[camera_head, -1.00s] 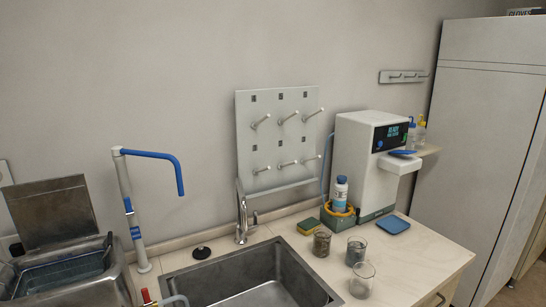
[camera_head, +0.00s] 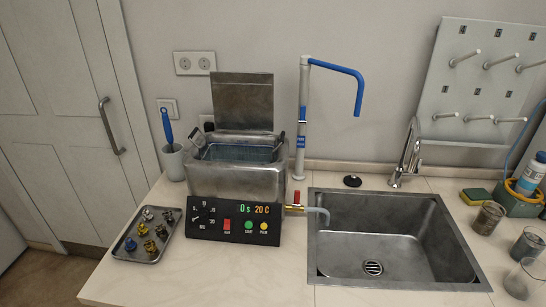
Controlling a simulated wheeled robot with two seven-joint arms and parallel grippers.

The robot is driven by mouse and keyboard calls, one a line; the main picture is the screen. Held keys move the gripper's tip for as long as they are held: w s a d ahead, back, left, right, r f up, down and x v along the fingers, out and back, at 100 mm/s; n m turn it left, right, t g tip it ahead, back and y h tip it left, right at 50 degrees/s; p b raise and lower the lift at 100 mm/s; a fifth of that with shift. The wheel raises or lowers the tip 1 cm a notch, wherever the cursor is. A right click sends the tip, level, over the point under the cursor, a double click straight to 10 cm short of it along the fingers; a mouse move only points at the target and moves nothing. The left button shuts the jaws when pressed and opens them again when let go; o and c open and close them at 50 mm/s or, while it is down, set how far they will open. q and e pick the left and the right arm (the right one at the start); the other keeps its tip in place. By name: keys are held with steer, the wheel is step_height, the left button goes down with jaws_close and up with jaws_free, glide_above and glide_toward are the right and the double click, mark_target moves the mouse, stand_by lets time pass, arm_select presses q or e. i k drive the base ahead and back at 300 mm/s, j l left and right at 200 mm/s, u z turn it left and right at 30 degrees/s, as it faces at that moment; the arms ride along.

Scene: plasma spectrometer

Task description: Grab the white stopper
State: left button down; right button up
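I cannot clearly make out a white stopper. A small black round stopper-like piece (camera_head: 352,181) lies on the counter behind the sink. A metal tray (camera_head: 150,262) at the left holds several small pieces: a pale silvery one (camera_head: 148,214), a blue one (camera_head: 130,244) and some gold ones (camera_head: 150,247). They are too small to tell whether any is a white stopper. Neither of my grippers shows in the view.
An ultrasonic bath (camera_head: 237,181) with its lid up stands right of the tray. A tall blue-tipped spout (camera_head: 301,120), a sink (camera_head: 345,270) and a tap (camera_head: 407,155) are further right. A sponge (camera_head: 475,197) and glass beakers (camera_head: 527,245) stand at the right edge.

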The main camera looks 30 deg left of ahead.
mark_target(148, 217)
steer(key=u, duration=1.1)
